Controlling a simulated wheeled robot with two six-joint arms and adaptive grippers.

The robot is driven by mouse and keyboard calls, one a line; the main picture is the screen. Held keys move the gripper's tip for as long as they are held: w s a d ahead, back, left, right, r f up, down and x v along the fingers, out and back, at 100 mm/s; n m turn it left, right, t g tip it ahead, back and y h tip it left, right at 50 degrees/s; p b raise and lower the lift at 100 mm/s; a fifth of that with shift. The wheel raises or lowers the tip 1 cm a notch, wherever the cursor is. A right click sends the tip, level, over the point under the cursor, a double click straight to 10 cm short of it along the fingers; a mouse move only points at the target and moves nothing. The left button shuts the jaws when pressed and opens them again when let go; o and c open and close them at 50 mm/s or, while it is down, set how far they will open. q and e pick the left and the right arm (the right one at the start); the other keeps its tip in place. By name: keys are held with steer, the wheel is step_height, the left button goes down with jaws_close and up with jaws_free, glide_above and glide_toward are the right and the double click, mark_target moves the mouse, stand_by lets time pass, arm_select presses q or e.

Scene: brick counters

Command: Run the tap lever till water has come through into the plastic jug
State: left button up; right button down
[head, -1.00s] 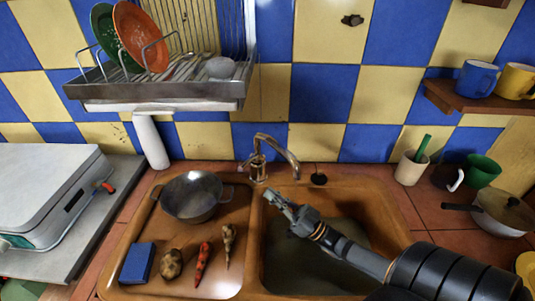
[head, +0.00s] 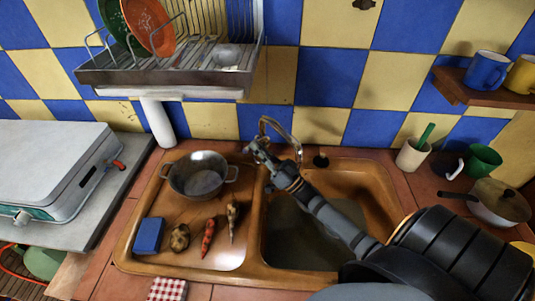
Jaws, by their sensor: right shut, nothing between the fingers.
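The metal tap (head: 280,124) stands behind the divider of the brown sink. Its curved spout shows, but its base and lever are mostly hidden behind my right gripper. My right gripper (head: 256,146) is shut and empty, in front of the tap. I cannot tell whether it touches the lever. No running water is visible. I cannot identify the plastic jug for certain; a green vessel (head: 483,159) stands on the counter at the right. My left gripper is out of view.
The drainboard holds a metal pot (head: 199,176), a blue block (head: 148,235) and several vegetables. My right forearm crosses the sink basin (head: 285,243). A beige cup (head: 411,155) and a lidded pan (head: 499,202) stand right of the sink; a dish rack (head: 160,75) hangs above left.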

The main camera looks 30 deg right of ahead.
steer(key=shift+w+r, duration=0.1)
steer(key=shift+w, duration=0.05)
steer(key=n+y+b, duration=0.1)
steer(key=n, duration=0.1)
steer(key=f+n+g+y+b, duration=0.1)
steer(key=n+y+b, duration=0.1)
steer(key=a+f+n+g+y+b, duration=0.1)
steer(key=n+b, duration=0.1)
steer(key=n, duration=0.1)
steer(key=shift+s+f, duration=0.25)
steer(key=shift+s, duration=0.05)
